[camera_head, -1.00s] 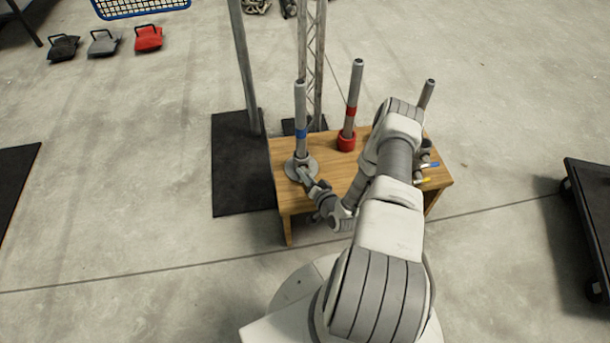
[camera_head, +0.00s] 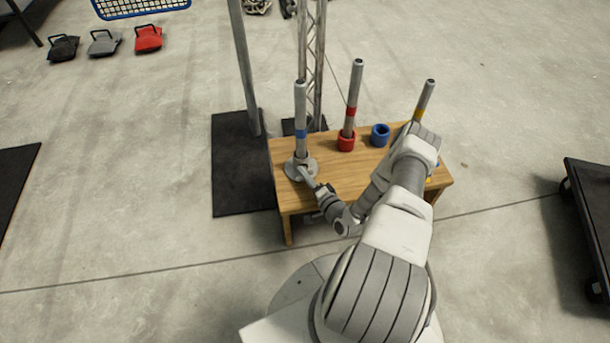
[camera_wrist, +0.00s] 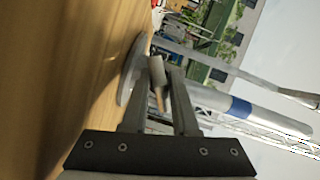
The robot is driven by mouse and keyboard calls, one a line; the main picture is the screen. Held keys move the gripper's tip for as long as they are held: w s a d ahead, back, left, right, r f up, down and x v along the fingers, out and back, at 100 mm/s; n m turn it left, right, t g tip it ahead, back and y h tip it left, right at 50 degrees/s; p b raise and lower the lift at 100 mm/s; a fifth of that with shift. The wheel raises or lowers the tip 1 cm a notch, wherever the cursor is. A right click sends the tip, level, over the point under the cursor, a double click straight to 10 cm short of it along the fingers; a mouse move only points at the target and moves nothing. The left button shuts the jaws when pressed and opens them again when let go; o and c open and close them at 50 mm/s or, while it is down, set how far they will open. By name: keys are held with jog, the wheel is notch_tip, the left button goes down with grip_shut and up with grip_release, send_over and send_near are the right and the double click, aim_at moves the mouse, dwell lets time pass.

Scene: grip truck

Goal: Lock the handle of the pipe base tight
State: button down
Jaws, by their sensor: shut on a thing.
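The pipe base (camera_head: 292,172) is a round grey disc at the left end of the wooden table. A grey pipe with a blue band (camera_head: 300,115) stands upright in it. My gripper (camera_head: 306,175) reaches the base from the front right. In the wrist view, the fingers of my gripper (camera_wrist: 158,88) are closed around a small light grey handle (camera_wrist: 156,72) beside the pipe's foot. The base disc (camera_wrist: 131,72) shows to the left of the fingers. The fingers hide part of the handle, and how tight it is cannot be seen.
The wooden table (camera_head: 340,176) also holds a red-banded pipe (camera_head: 354,95) in a red ring (camera_head: 346,142), a blue ring (camera_head: 380,134) and a yellow-banded pipe (camera_head: 425,98). A metal post (camera_head: 244,65) and a truss (camera_head: 311,60) stand behind. A dark cart (camera_head: 590,215) is at right.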

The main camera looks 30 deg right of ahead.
jog(key=shift+d+f, duration=0.15)
jog(key=shift+d, duration=0.1)
jog(key=c, duration=0.6)
grip_release()
jog(key=shift+c, duration=0.2)
jog(key=shift+a, duration=0.15)
jog(key=shift+a, duration=0.1)
